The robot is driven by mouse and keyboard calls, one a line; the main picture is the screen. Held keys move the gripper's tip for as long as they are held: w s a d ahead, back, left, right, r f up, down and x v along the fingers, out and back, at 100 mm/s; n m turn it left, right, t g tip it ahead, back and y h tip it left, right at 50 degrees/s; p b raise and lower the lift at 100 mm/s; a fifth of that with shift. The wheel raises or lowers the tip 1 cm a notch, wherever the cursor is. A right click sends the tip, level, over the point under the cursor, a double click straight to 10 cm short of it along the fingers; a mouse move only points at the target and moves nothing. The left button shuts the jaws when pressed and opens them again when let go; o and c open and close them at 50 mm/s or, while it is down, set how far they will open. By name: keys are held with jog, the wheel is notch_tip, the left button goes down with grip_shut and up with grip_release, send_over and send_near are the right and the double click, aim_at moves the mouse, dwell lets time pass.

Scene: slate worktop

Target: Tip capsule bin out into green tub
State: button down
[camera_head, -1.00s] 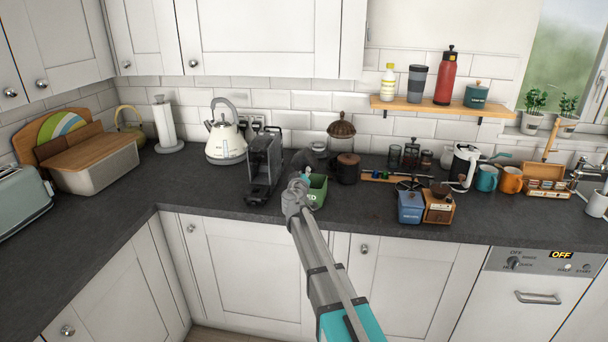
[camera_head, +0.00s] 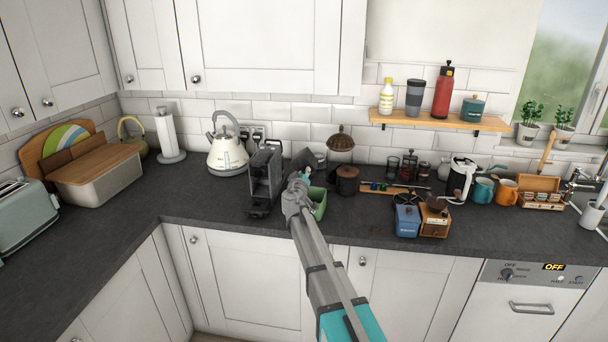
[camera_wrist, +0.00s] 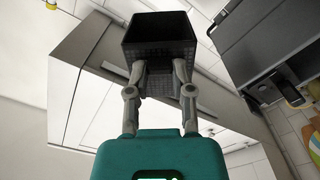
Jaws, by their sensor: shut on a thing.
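The capsule bin (camera_wrist: 158,62) is a black, box-shaped bin with a textured front. My gripper (camera_wrist: 160,80) is shut on it in the wrist view, one finger at each side. Its open mouth shows dark, and I cannot make out any capsules in it. In the head view the bin (camera_head: 303,160) shows as a dark, tilted shape just beyond my gripper (camera_head: 298,186). The green tub (camera_head: 320,204) stands on the worktop beside and partly behind my gripper, which hides its left part. I cannot see what is in the tub.
The black coffee machine (camera_head: 264,176) stands close on the left, with the cream kettle (camera_head: 227,152) behind it. A dark brown canister (camera_head: 347,181) stands close on the right. A blue box (camera_head: 407,220) and a wooden grinder (camera_head: 434,218) are further right. The worktop's front strip is clear.

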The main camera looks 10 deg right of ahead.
aim_at(299, 159)
dwell(0.3)
